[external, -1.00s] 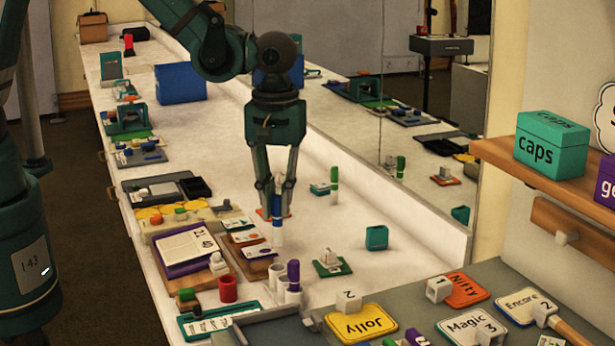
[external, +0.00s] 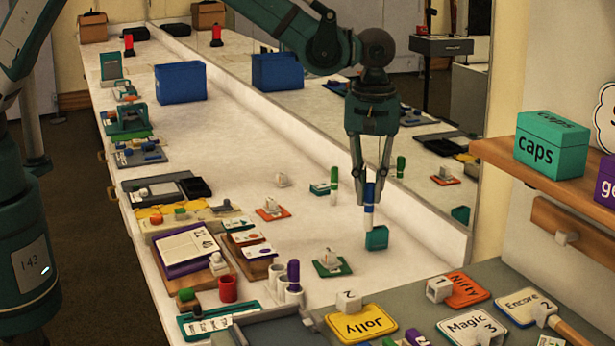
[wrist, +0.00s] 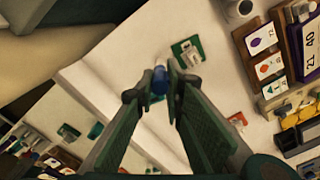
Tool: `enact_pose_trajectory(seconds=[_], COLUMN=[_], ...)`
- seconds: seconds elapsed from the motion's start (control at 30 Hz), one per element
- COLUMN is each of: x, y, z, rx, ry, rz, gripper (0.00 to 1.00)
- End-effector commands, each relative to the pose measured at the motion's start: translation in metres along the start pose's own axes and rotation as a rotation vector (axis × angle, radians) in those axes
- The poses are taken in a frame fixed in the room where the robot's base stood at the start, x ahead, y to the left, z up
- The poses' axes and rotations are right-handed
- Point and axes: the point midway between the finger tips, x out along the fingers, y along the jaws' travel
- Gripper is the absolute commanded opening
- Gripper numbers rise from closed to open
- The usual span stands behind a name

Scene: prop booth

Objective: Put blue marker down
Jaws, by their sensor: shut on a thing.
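My gripper (external: 371,186) is shut on the blue marker (external: 369,212), which hangs upright with its blue part up between the fingertips and its white part below. The marker's lower end is right at a small teal block (external: 377,238) on the white counter; I cannot tell whether it touches the block, is in it or is behind it. In the wrist view the blue marker (wrist: 159,80) shows end-on between the fingertips (wrist: 160,95). A green marker (external: 334,183) stands upright to the left of my gripper, and a purple marker (external: 293,272) stands in a white cup.
A green card with a white piece (external: 331,262) lies left of the teal block, and an orange card (external: 272,213) lies further back. A mirror-like wall (external: 430,205) runs close on the right. A grey table with word cards (external: 360,323) is in front.

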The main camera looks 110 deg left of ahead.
Motion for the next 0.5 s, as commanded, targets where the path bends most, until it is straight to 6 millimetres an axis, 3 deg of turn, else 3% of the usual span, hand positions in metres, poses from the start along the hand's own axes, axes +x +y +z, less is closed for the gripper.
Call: enact_pose_trajectory(seconds=[0.2,0.5], x=[0.003,0.006], y=[0.036,0.058], z=[-0.032,-0.052], rx=[0.000,0.002], ry=[0.000,0.000], rz=[0.000,0.000], gripper=[0.03,0.03])
